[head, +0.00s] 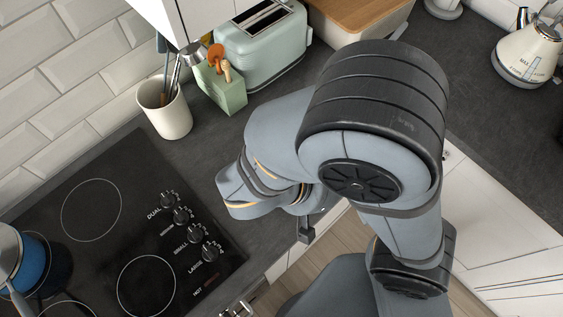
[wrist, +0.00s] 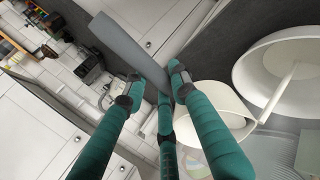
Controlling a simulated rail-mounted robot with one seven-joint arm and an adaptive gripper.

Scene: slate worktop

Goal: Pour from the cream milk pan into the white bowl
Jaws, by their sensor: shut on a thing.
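In the wrist view my gripper (wrist: 158,85), with three teal fingers and dark tips, is shut on the grey handle (wrist: 122,50) of the cream milk pan. The cream pan (wrist: 222,93) shows right of the fingertips, tilted and partly hidden by the right finger. The white bowl (wrist: 301,106) is at the right edge, partly cut off. A pale stream (wrist: 284,90) runs from the pan's lip into the bowl. How full either one is cannot be told. In the head view my arm hides the pan and bowl.
In the head view a black hob (head: 105,235) lies left, with a blue pot (head: 28,265) at its edge. A utensil crock (head: 164,108), green block (head: 221,88) and mint toaster (head: 263,45) stand behind. A cream kettle (head: 530,52) is far right. Bare slate worktop shows between hob and arm.

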